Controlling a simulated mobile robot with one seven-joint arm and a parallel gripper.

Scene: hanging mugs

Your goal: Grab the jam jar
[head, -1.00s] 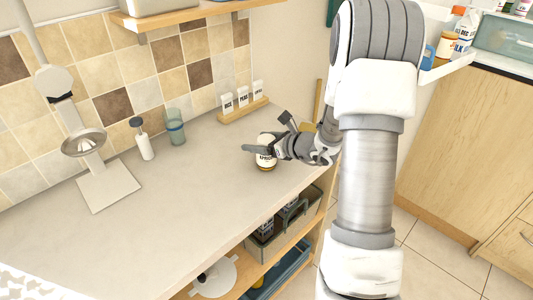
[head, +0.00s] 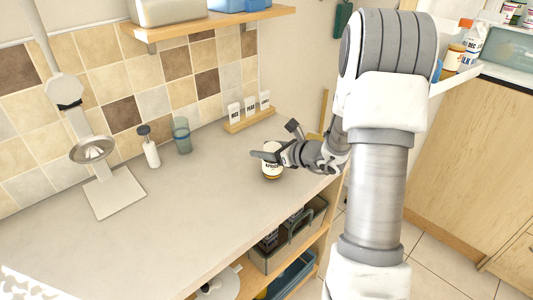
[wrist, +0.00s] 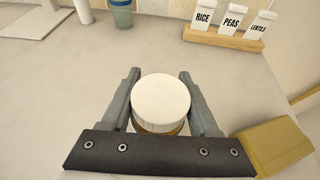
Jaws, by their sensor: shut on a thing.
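The jam jar (head: 271,168) has a white lid and a label with dark lettering. It stands on the counter near its right end in the head view. My gripper (head: 262,156) reaches it from the right and is shut on it. In the wrist view the jar's round white lid (wrist: 161,97) sits between the two grey fingers of my gripper (wrist: 160,88). The jar's lower body is mostly hidden there by the lid and the dark gripper bar.
A wooden rack with RICE, PEAS and LENTILS containers (wrist: 222,39) stands behind the jar. A blue-green cup (head: 182,136), a soap dispenser (head: 149,148) and a metal stand (head: 113,192) are farther left. A yellow block (wrist: 272,148) is right of my gripper. The counter's middle is clear.

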